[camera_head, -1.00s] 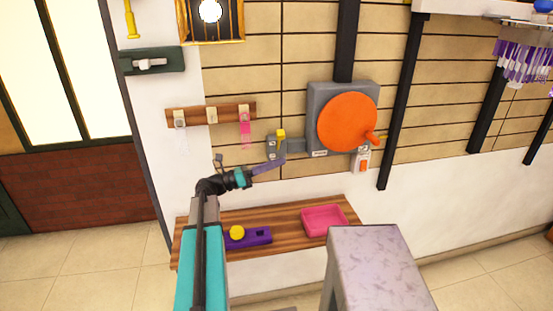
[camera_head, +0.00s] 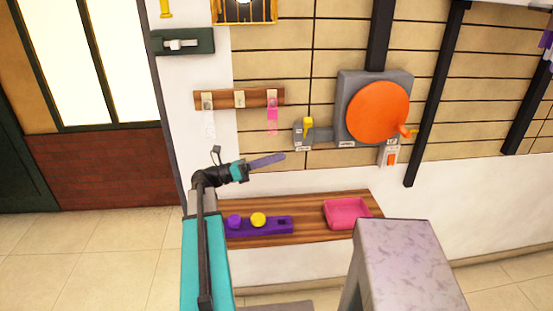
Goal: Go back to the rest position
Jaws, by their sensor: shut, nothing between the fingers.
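My arm reaches up from the bottom of the head view, with a dark wrist and a teal band. My gripper (camera_head: 282,157) has purple fingers that lie together, pointing right, with nothing seen between them. It is in front of the wall, above the wooden shelf (camera_head: 305,231) and apart from it. It is below and left of a small grey box with a yellow lever (camera_head: 308,126), not seen touching it.
On the shelf are a purple holder (camera_head: 275,226) with a yellow ball (camera_head: 258,219) and a purple knob (camera_head: 234,221), and a pink tray (camera_head: 347,213). An orange disc (camera_head: 378,112) and a hook rack (camera_head: 239,99) are on the wall. A grey block (camera_head: 405,240) stands in front.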

